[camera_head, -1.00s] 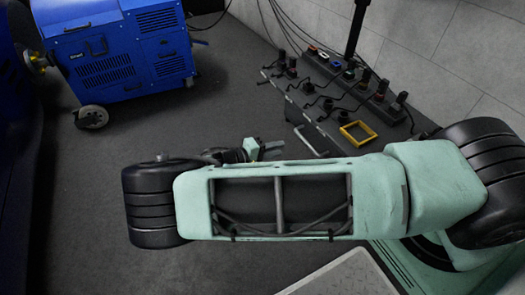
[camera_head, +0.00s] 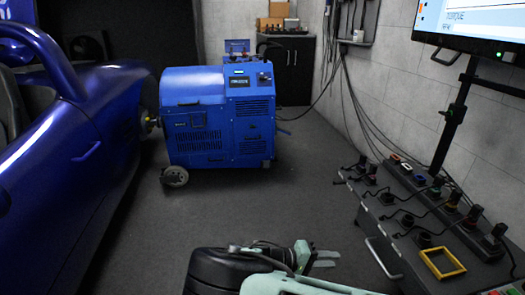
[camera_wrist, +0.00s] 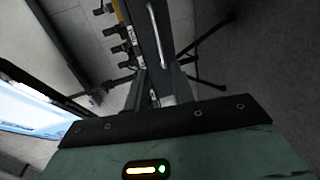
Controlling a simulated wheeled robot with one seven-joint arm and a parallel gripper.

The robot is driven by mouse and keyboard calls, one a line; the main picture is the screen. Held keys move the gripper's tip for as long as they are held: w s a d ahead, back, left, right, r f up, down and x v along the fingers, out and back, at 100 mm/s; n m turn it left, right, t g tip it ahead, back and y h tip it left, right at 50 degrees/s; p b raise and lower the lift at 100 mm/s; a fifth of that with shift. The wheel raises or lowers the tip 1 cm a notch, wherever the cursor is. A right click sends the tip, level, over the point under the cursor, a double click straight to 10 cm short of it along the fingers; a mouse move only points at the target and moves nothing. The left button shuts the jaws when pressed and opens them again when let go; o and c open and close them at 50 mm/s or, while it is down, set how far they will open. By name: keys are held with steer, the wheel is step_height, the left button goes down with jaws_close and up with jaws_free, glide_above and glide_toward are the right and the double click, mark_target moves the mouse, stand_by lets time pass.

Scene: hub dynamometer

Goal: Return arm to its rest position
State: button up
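My arm shows at the bottom of the head view, with black ribbed joint covers and pale green links. My gripper (camera_head: 328,258) extends to the right beyond the black joint. Its two light grey fingers look slightly apart, with nothing between them. It is over the dark floor, left of the sloped control console (camera_head: 395,258), with a gap between them in the picture.
A blue dynamometer unit (camera_head: 219,118) stands at the blue car's (camera_head: 75,150) wheel hub. A monitor (camera_head: 478,28) on a black stand is at right. A yellow square frame (camera_head: 442,263) lies on the console. The middle floor (camera_head: 310,190) is clear.

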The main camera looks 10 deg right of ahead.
steer(key=s+a+r+n+g+y, duration=0.2)
steer(key=s+a+r+g+y, duration=0.2)
steer(key=s+a+r+y, duration=0.8)
steer(key=s+d+r+n+t+y, duration=0.2)
steer(key=s+r+n+t+y, duration=0.25)
steer(key=s+r, duration=0.9)
step_height(320, 180, up, 29)
steer(key=w+p, duration=0.2)
steer(key=p, duration=2.5)
steer(key=shift+r+n+g, duration=0.2)
steer(key=shift+n+g, duration=0.15)
steer(key=shift+h, duration=0.25)
